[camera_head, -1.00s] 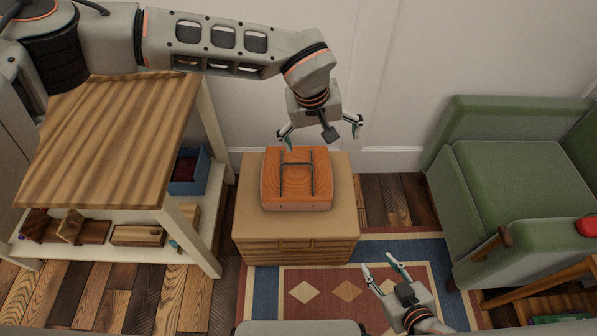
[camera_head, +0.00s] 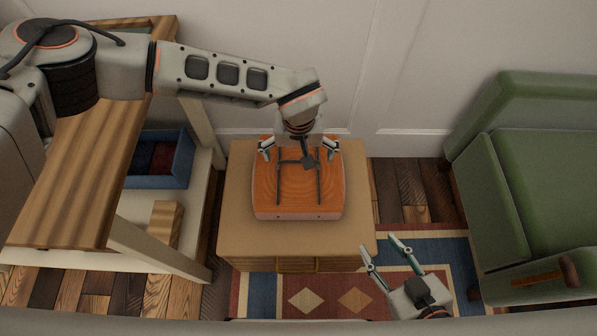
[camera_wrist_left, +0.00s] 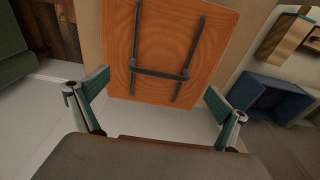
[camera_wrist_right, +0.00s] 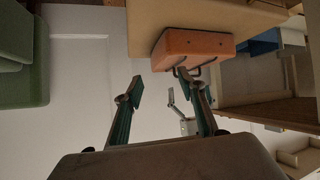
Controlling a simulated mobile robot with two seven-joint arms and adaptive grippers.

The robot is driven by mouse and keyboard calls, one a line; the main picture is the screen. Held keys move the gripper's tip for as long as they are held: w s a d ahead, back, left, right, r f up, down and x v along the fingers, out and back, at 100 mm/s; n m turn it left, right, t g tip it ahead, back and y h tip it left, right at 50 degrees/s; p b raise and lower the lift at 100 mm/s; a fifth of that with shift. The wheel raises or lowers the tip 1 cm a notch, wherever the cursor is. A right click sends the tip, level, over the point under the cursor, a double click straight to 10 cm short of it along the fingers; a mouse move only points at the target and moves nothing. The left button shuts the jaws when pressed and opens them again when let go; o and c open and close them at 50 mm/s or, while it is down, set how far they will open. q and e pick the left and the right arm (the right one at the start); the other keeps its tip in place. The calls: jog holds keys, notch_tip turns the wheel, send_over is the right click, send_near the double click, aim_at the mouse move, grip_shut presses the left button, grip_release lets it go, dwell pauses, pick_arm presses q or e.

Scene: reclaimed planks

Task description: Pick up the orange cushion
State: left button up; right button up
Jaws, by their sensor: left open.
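The orange cushion (camera_head: 270,197) is a thick orange block with a wood-grain top and dark bars in an H shape. It lies flat on a small wooden cabinet (camera_head: 240,240) and shows in the left wrist view (camera_wrist_left: 205,50) and right wrist view (camera_wrist_right: 190,45). My left gripper (camera_head: 298,153) is open and empty over the cushion's far part, its fingers spread toward either side. In the left wrist view, the cushion lies beyond and between the fingertips. I cannot tell if they touch it. My right gripper (camera_head: 384,247) is open and empty, at the cabinet's front right.
A wooden table (camera_head: 75,185) with a lower shelf stands left, holding a blue bin (camera_head: 160,180) and a wooden block (camera_head: 166,222). A green armchair (camera_head: 550,180) stands right. A patterned rug (camera_head: 330,300) lies in front. A white wall (camera_head: 400,80) is close behind the cabinet.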

aim_at(298, 161)
pick_arm(q)
jog(key=f, duration=0.1)
jog(key=f+b, duration=0.1)
jog(key=f, duration=0.3)
jog(key=shift+w+b, duration=0.3)
jog(key=shift+b, duration=0.05)
jog(key=shift+w+f, duration=0.1)
jog(key=shift+w, duration=0.1)
jog(key=c, duration=1.7)
pick_arm(e)
jog(key=shift+w+a+r+m+y, duration=0.15)
jog(key=shift+a+r, duration=0.05)
jog(key=shift+a, duration=0.25)
jog(key=shift+w+a+r+m+y, duration=0.15)
jog(key=shift+a, duration=0.25)
